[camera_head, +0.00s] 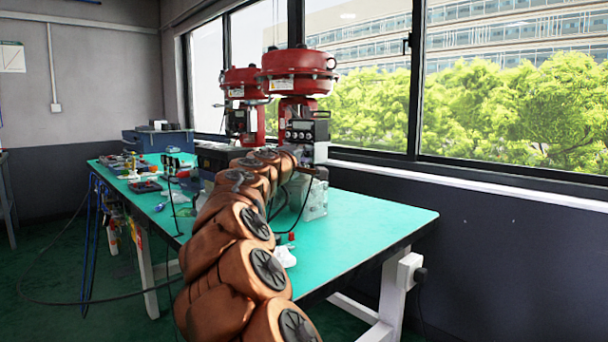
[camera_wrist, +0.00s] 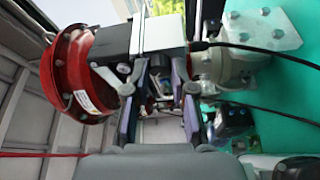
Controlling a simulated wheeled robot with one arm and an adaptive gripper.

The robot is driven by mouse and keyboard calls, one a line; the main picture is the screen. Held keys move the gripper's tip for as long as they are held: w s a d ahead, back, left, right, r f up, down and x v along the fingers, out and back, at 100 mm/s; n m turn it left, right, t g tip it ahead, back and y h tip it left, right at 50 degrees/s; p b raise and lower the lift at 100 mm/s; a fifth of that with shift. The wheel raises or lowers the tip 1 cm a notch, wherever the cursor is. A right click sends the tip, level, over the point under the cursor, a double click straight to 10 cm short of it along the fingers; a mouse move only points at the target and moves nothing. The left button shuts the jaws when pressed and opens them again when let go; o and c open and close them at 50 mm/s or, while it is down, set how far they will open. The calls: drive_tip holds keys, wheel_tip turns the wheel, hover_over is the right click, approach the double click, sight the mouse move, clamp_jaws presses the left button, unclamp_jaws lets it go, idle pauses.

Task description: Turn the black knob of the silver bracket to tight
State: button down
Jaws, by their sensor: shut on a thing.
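My gripper (camera_wrist: 159,88) shows in the wrist view, its two fingers reaching up the middle of the picture to the valve assembly. Its jaws are shut on a small dark part between the fingertips, which I take to be the black knob. The fingers hide most of it. The silver bracket cannot be clearly told from the metal parts around the fingertips. In the head view my arm reaches over the table to the nearer valve, and hides the gripper and the knob.
The nearer red actuator (camera_head: 298,66) stands above a positioner box (camera_head: 308,131); it also shows in the wrist view (camera_wrist: 75,75). A second red actuator (camera_head: 238,78) stands behind. Black cables (camera_wrist: 255,48) run right of the fingers. The green table (camera_head: 375,222) is clear at its right end.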

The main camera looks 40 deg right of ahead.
drive_tip(key=m+b, duration=0.1)
drive_tip(key=b, duration=0.1)
drive_tip(key=m+h+b, duration=0.1)
drive_tip(key=b, duration=0.2)
drive_tip(key=f+m+b, duration=0.1)
drive_tip(key=m+b, duration=0.1)
drive_tip(key=b, duration=0.1)
drive_tip(key=shift+h, duration=0.3)
drive_tip(key=shift+r+m+b, duration=0.3)
drive_tip(key=shift+b, duration=0.05)
drive_tip(key=c, duration=1)
unclamp_jaws()
drive_tip(key=shift+o, duration=0.2)
drive_tip(key=v, duration=1.2)
drive_tip(key=shift+w, duration=0.1)
